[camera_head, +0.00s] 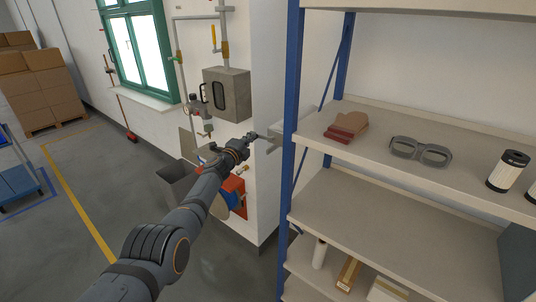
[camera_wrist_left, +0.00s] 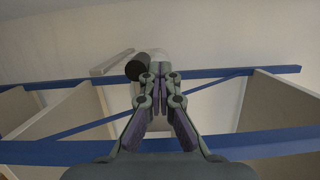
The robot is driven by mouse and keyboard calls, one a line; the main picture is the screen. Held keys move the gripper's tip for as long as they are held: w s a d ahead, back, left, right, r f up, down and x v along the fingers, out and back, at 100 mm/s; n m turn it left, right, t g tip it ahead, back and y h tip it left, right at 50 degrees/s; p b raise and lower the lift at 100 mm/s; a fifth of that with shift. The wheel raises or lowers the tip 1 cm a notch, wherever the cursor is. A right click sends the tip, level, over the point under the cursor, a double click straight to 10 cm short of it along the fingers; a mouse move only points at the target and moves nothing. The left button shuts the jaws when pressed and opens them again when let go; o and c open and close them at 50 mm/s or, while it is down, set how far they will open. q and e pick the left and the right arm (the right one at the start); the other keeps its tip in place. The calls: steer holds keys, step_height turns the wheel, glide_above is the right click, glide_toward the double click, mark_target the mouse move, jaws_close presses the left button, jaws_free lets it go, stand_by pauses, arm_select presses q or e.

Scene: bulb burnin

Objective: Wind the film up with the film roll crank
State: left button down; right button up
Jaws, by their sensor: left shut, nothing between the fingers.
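My left gripper (camera_head: 254,137) reaches in from the left and is shut beside the blue shelf post. In the left wrist view my left gripper (camera_wrist_left: 161,82) has its fingers together, with nothing between them. A black round knob (camera_wrist_left: 138,66), which looks like the grip of the film roll crank, shows just left of the fingertips. I cannot tell whether they touch. A pale rounded part is behind the fingertips and mostly hidden. In the head view a light grey fixture (camera_head: 276,134) is just right of my gripper, partly behind the post. My right gripper is not in view.
A shelf unit with a blue post (camera_head: 291,110) stands close to my left gripper. Its shelf holds red-brown gloves (camera_head: 347,127), grey goggles (camera_head: 421,151) and a white-and-black cylinder (camera_head: 508,171). A grey wall box (camera_head: 226,90) hangs behind my arm.

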arm_select(q)
steer(key=shift+a+f+n, duration=0.15)
steer(key=shift+f+n, duration=0.3)
steer(key=shift+n, duration=0.35)
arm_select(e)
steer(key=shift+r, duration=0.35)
arm_select(q)
steer(key=shift+g, duration=0.3)
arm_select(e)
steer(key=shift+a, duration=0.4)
